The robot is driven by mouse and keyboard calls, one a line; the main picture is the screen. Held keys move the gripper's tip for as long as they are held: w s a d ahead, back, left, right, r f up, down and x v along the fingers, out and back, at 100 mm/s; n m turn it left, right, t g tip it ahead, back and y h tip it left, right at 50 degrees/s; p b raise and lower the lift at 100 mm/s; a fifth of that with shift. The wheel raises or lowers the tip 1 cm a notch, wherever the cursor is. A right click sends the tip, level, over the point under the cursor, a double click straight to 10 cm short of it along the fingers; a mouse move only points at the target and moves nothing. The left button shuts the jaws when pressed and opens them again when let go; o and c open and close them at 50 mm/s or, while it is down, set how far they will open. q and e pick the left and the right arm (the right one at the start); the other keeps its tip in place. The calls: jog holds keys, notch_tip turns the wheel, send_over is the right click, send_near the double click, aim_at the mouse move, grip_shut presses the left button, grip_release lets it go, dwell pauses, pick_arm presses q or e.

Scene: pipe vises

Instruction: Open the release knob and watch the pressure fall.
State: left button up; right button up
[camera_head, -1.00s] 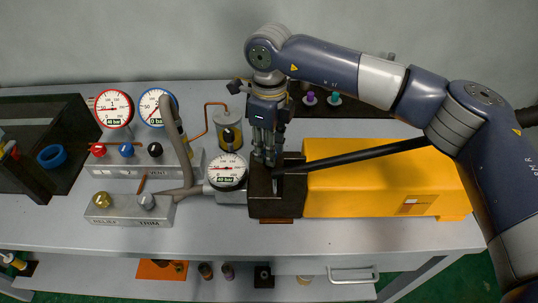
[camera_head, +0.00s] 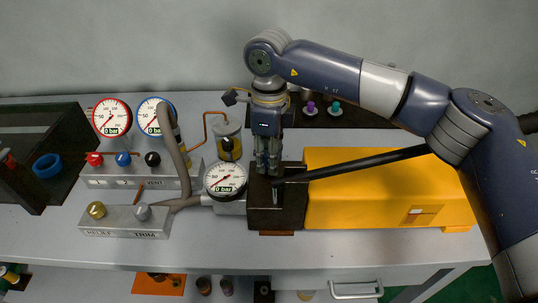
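My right gripper (camera_head: 268,170) points straight down at the top of the black pump block (camera_head: 262,216), beside the foot of the long black lever (camera_head: 370,160). Its fingers hide what they touch, so the release knob cannot be made out there, nor how far the fingers are apart. The white gauge (camera_head: 225,179) left of the block reads 0 bar. The red-rimmed gauge (camera_head: 111,117) and the blue-rimmed gauge (camera_head: 154,114) on the back left also read 0 bar. My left gripper is not in view.
A valve block carries red (camera_head: 95,159), blue (camera_head: 123,158) and black (camera_head: 153,158) knobs. A front block has a brass knob (camera_head: 97,210) and a grey knob (camera_head: 143,212). A yellow housing (camera_head: 385,198) lies under the lever. The front bench strip is clear.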

jog(key=shift+o, duration=1.3)
notch_tip(320, 180, up, 12)
